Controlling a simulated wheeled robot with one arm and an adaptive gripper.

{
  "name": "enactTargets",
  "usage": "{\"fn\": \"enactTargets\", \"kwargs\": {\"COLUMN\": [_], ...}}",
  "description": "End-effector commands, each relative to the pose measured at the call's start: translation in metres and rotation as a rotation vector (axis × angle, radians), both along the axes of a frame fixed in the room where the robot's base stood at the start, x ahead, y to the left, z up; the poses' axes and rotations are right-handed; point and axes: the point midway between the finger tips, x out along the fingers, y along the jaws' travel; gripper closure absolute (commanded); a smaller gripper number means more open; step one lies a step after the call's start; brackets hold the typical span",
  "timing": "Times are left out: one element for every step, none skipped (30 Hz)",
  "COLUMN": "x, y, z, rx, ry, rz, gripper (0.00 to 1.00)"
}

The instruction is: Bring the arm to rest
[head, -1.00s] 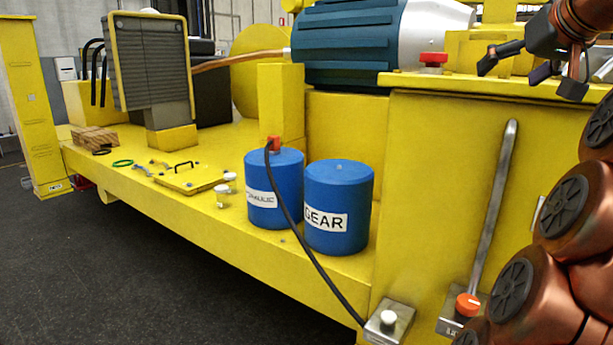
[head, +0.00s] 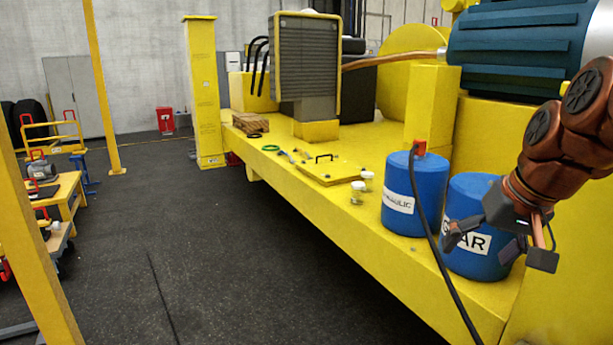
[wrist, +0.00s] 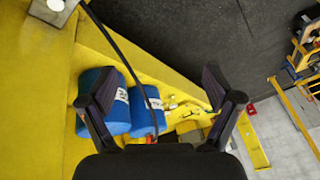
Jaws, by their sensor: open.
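My gripper (head: 502,250) is open and empty at the right of the head view, in front of the blue drum labelled GEAR (head: 470,222) and partly hiding it. In the wrist view its two fingers (wrist: 163,92) stand wide apart with nothing between them but the view of the deck and floor beyond. My copper-coloured arm reaches in from the right edge of the head view. I cannot tell exactly how far the fingers are from the drum.
A second blue drum (head: 402,208), partly labelled, stands beside the first on the yellow deck (head: 345,215). A black hose (head: 437,245) runs down from its red cap. A large blue motor (head: 515,45) is above. The dark floor (head: 210,240) at left is largely open; a yellow cart (head: 62,195) stands beyond.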

Motion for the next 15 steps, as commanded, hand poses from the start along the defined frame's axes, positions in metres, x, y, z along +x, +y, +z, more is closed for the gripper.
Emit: {"fn": "enactTargets", "kwargs": {"x": [-0.007,-0.011,-0.017,-0.023,-0.028,-0.035,-0.041,-0.047,-0.056,-0.064,-0.071,-0.081,-0.089,-0.097,-0.107], "y": [0.015,0.023,0.032,0.040,0.046,0.055,0.061,0.067,0.074,0.079,0.084,0.090,0.094,0.098,0.103], "z": [-0.017,-0.026,-0.037,-0.046,-0.055,-0.066,-0.075,-0.084,-0.096,-0.105,-0.113,-0.124,-0.133,-0.141,-0.151], "rx": [0.002,0.002,-0.001,-0.002,-0.005,-0.008,-0.010,-0.014,-0.019,-0.023,-0.029,-0.037,-0.041,-0.047,-0.055], "ry": [0.038,0.058,0.083,0.103,0.121,0.143,0.165,0.184,0.211,0.233,0.251,0.275,0.294,0.312,0.335], "rz": [0.023,0.033,0.047,0.057,0.067,0.080,0.089,0.100,0.111,0.121,0.130,0.141,0.151,0.160,0.172], "gripper": [0.10,0.10,0.10,0.10,0.10,0.10,0.10,0.10,0.10,0.10,0.10,0.10,0.10,0.10,0.10]}}
